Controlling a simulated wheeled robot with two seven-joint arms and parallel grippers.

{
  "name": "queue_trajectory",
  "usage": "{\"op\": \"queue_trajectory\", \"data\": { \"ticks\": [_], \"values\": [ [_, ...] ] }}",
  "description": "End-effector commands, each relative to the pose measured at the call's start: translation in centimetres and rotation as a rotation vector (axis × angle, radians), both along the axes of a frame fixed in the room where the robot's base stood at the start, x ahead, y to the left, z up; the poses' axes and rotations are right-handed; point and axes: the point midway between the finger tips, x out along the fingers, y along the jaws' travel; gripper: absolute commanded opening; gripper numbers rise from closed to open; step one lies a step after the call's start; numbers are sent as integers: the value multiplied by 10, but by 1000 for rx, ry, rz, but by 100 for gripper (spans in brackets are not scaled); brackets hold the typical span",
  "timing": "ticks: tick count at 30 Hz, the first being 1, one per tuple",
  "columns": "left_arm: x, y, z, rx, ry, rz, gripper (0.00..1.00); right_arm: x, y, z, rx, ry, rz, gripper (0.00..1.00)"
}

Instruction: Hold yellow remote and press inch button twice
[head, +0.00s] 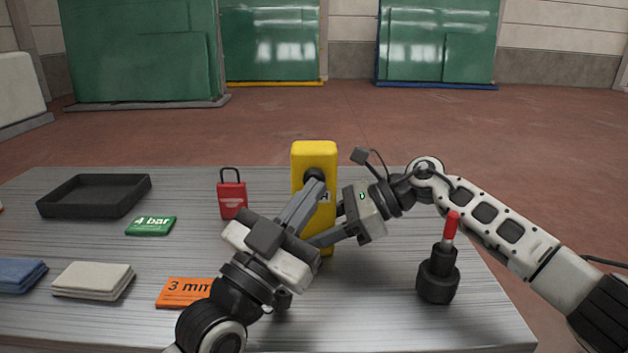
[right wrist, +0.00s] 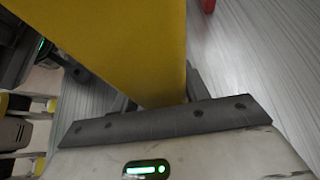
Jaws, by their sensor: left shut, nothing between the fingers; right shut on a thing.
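The yellow remote (head: 314,150) stands upright near the middle of the table in the head view. Its yellow side also fills the upper middle of the right wrist view (right wrist: 140,45). My right gripper (head: 335,233) comes in from the right and is shut on the lower part of the remote. My left gripper (head: 316,182) is shut and empty, with its fingertips at the upper front face of the remote. The fingers cover the dark round button area there, so I cannot tell whether they touch the button. A label below is mostly hidden.
A red padlock (head: 232,199), a green "4 bar" card (head: 151,226) and a black tray (head: 60,210) lie left. An orange "3 mm" card (head: 185,293), a beige cloth (head: 93,280) and a blue cloth (head: 20,275) are nearer. A black holder with a red-tipped stick (head: 438,278) stands right.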

Motion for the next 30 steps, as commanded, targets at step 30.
{"op": "queue_trajectory", "data": {
  "ticks": [30],
  "values": [
    [12, 0, 0, 1, 0, 1, 0, 0, 0, 0, 1, 0, 1, 33]
  ]
}}
